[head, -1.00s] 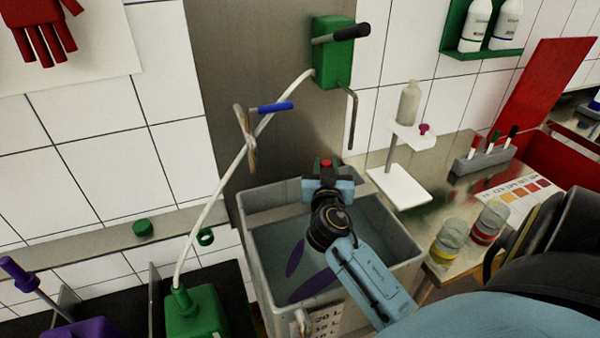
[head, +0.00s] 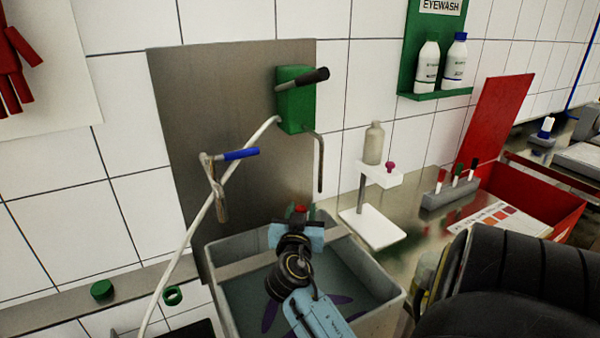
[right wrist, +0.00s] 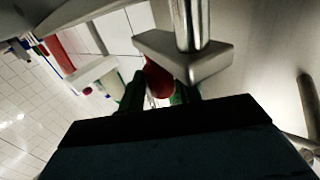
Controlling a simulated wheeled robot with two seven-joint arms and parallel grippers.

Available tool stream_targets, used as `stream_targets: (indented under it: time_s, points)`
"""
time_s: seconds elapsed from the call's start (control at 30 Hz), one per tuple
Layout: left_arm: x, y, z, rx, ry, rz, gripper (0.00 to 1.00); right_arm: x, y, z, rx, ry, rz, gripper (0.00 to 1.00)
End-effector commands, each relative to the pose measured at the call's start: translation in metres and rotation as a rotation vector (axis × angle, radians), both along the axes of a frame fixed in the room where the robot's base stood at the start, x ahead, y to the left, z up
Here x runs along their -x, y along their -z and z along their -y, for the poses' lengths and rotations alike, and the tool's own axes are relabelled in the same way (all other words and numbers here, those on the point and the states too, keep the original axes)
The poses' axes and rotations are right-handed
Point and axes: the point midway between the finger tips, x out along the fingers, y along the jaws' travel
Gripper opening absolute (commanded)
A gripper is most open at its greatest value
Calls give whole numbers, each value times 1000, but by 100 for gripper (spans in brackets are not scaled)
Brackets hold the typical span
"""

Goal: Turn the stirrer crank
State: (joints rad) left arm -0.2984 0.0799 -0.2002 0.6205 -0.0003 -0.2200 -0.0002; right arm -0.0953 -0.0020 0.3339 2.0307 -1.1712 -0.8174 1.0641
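The stirrer's tub (head: 385,318) is grey, with liquid and purple paddles (head: 337,299) in it. In the right wrist view the stirrer crank is a grey bar (right wrist: 213,62) on a metal shaft (right wrist: 191,22), with a red knob (right wrist: 158,80). My right gripper (head: 299,213) is above the back part of the tub. Its dark fingers (right wrist: 160,92) lie close along both sides of the red knob and look shut on it. In the head view the gripper hides most of the crank; a bit of red shows between the fingers. My left gripper is in neither current view.
On the steel wall panel (head: 180,110) are a green box (head: 296,100) with a black-gripped lever and bent pipe, and a blue-handled valve (head: 238,154). A white stand (head: 372,229) with a bottle is right of the tub. A pen rack (head: 448,192) and red bin (head: 535,205) lie farther right.

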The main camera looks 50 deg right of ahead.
Motion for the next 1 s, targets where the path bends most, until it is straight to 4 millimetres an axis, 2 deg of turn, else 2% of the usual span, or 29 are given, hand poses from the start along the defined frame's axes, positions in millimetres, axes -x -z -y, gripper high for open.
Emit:
stream_targets:
  time_s: [0.1,0.33,0.47,0.67,0.8,1.0]
  points:
    - [0,0,0,0,0,0,47,0,0,0,0,-1,0,45]
    - [0,0,0,0,0,0,47,0,1,-1,0,-2,-1,45]
    - [0,2,-1,-1,0,0,47,3,3,-8,-3,-4,-3,45]
    - [0,9,-4,-5,3,0,47,21,4,-40,-7,-4,0,45]
    - [1,17,-13,-16,8,-2,47,37,5,-68,-6,-2,-2,45]
    - [4,26,-27,-35,14,-9,47,55,4,-101,-3,-1,-3,45]
